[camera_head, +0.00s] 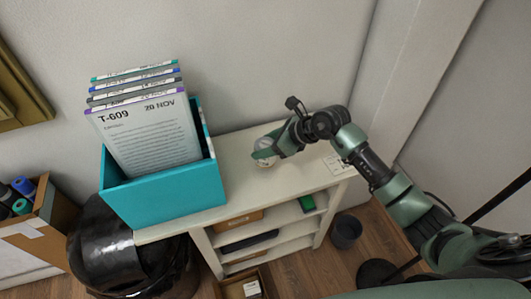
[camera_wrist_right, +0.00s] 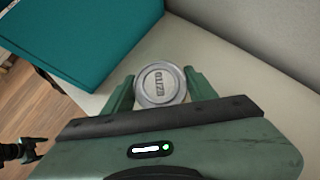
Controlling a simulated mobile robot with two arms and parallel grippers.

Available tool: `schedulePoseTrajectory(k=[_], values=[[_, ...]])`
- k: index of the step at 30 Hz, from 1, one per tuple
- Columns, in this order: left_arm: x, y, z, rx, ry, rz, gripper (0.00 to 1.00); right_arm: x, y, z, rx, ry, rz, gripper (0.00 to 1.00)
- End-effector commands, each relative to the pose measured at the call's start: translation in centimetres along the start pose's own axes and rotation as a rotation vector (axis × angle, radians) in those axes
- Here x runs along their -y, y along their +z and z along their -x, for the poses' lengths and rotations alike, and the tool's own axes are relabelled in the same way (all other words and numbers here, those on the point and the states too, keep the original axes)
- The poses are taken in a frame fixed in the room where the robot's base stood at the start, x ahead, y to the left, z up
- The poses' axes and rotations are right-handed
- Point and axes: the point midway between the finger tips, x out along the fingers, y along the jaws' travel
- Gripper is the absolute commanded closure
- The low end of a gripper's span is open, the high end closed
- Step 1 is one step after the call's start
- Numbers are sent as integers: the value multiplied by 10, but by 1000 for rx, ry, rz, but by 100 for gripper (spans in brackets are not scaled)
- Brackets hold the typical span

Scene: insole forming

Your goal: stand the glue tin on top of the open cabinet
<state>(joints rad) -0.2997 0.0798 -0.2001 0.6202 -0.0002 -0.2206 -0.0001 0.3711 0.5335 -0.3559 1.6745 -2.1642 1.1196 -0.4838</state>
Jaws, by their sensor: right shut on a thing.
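The glue tin (camera_head: 264,152) is a small pale round tin at the cabinet's top, right of the teal box. In the right wrist view its grey lid (camera_wrist_right: 160,84) faces the camera, with lettering on it. My right gripper (camera_head: 273,150) is shut on the tin, one green finger on each side. The open cabinet (camera_head: 240,182) is white with open shelves. The tin appears upright at its top surface; whether its base touches is hidden.
A teal box (camera_head: 165,195) holding several upright folders stands on the cabinet's left part; its side also shows in the right wrist view (camera_wrist_right: 75,40). A white label (camera_head: 338,164) lies at the right end. The top between box and label is otherwise clear. A wall runs behind.

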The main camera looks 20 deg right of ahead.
Motion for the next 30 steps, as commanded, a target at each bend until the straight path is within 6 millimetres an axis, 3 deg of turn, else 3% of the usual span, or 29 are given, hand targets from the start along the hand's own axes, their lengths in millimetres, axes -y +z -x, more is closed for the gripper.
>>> schedulePoseTrajectory(k=[8, 21, 22, 23, 24, 30], values=[[0, -1, 3, -1, 1, 0, 29, -1, -26, -27, 1, 2, -3, 96], [0, 0, -2, -1, 1, 0, 29, -1, -32, -32, 0, 1, 0, 96], [0, 0, -1, -1, 1, 0, 29, -1, -32, -31, -2, 1, -1, 35], [0, 0, 0, -1, 1, 0, 29, -1, -31, -31, -2, 2, -1, 27], [0, 0, 0, -1, 1, 0, 29, -1, -31, -31, -2, 2, -1, 22], [0, 0, 0, -1, 1, 0, 29, -1, -31, -31, -2, 2, -1, 22]])
